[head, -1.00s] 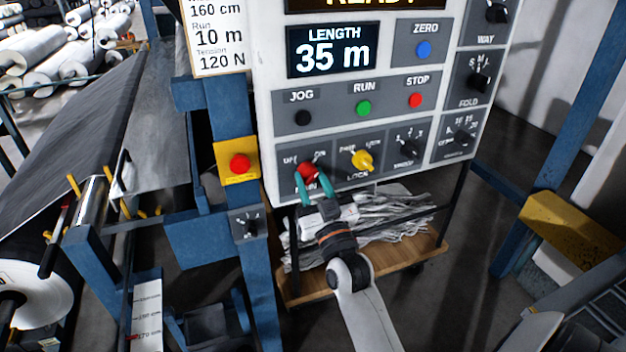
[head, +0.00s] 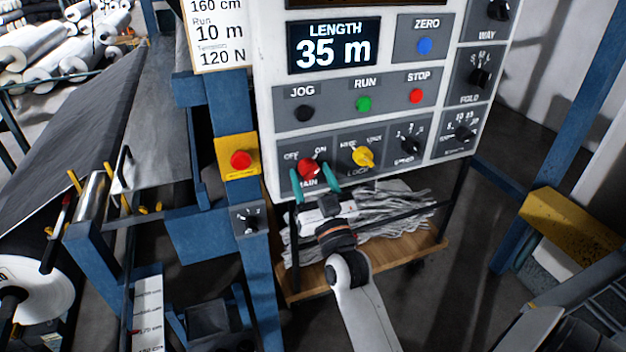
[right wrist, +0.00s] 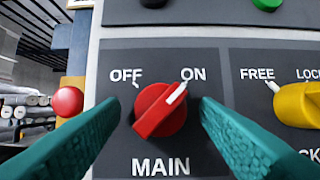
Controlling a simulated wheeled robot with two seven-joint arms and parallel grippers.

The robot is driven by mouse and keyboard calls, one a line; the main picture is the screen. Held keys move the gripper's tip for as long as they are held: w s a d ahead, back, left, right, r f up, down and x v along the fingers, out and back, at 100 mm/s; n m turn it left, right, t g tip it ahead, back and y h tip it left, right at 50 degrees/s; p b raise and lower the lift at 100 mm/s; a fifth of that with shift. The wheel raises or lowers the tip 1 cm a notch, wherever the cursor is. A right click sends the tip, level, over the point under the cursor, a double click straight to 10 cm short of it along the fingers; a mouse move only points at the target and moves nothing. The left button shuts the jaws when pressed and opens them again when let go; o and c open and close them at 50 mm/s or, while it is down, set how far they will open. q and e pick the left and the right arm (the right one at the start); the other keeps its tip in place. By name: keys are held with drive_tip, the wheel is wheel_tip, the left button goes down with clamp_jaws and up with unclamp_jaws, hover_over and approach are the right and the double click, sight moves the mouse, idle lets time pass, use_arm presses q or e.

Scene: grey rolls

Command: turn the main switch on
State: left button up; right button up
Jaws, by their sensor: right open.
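The red main switch (head: 309,168) is a rotary knob at the lower left of the white control panel. In the right wrist view the main switch (right wrist: 160,110) has its white pointer turned up and right, toward the ON label (right wrist: 193,74). The OFF label (right wrist: 125,75) is at its upper left. My right gripper (head: 316,180) is open, its teal fingers just below and to either side of the knob. In the right wrist view the fingers (right wrist: 160,130) stand apart on both sides of the knob, with gaps visible. My left gripper is not in view.
The yellow lock knob (head: 363,156) is right of the main switch, its pointer toward FREE. A red button on a yellow plate (head: 240,160) is at left. Jog, run and stop buttons sit above.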

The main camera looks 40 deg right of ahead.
drive_tip(key=b+v, duration=0.4)
drive_tip(key=v, duration=0.8)
drive_tip(key=shift+b, duration=0.3)
